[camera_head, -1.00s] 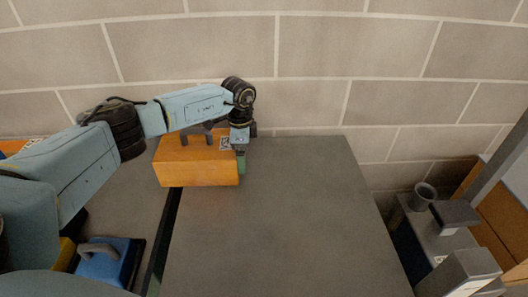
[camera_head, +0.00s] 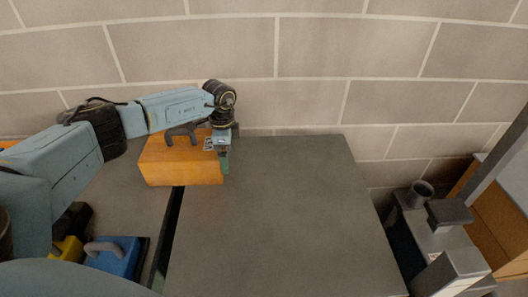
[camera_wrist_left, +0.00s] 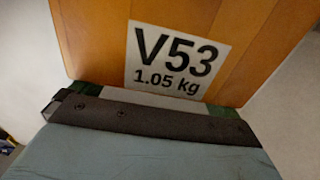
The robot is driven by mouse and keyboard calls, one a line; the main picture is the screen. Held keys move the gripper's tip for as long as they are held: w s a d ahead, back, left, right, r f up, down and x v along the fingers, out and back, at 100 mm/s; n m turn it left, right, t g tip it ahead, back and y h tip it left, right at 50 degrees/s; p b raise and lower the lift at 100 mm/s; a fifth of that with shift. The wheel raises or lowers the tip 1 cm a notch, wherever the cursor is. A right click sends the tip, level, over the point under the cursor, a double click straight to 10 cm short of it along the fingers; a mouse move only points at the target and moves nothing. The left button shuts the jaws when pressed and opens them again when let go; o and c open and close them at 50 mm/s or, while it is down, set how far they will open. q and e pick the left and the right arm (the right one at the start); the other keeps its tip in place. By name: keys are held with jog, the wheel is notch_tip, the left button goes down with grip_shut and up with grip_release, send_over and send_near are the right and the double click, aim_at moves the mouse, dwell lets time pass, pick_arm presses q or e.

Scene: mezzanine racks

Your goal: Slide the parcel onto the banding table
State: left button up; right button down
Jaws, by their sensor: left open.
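The parcel is an orange box (camera_head: 180,165) with a white label. In the left wrist view its face (camera_wrist_left: 225,45) fills the upper part, and the label reads V53, 1.05 kg. It lies across the dark gap between a wide grey tabletop (camera_head: 270,220) and a grey surface (camera_head: 125,205) to the left; I cannot tell which is the banding table. My left gripper (camera_head: 223,160) is at the parcel's right end, with its green fingertips (camera_wrist_left: 155,100) open and close against the labelled face. Contact is hard to tell. My right gripper is not in view.
A brick wall (camera_head: 300,50) runs behind the tables. Blue (camera_head: 118,258) and yellow (camera_head: 68,250) blocks sit at the lower left. A grey cup-like part (camera_head: 421,192) and grey equipment stand off the right edge. The wide tabletop is otherwise clear.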

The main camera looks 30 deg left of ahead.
aim_at(185, 152)
pick_arm(q)
jog(key=shift+s+a+p, duration=0.25)
jog(key=shift+s+a, duration=0.1)
jog(key=shift+a, duration=0.2)
jog(key=shift+s+a+p, duration=0.2)
jog(key=shift+s+a, duration=0.1)
jog(key=shift+a, duration=0.2)
jog(key=shift+s+a+p, duration=0.3)
jog(key=shift+s+a, duration=0.15)
jog(key=shift+a, duration=0.25)
jog(key=shift+s+a+p, duration=0.3)
jog(key=shift+s+a, duration=0.1)
jog(key=shift+a, duration=0.3)
jog(key=shift+s+a+p, duration=0.2)
jog(key=shift+s+a, duration=0.2)
jog(key=shift+a, duration=0.25)
jog(key=shift+s+a+p, duration=0.2)
jog(key=shift+s+a, duration=0.2)
jog(key=shift+a, duration=0.3)
jog(key=shift+s+a+p, duration=0.2)
jog(key=shift+s+a, duration=0.2)
jog(key=shift+a, duration=0.25)
jog(key=shift+s+a, duration=0.5)
jog(key=shift+a, duration=0.35)
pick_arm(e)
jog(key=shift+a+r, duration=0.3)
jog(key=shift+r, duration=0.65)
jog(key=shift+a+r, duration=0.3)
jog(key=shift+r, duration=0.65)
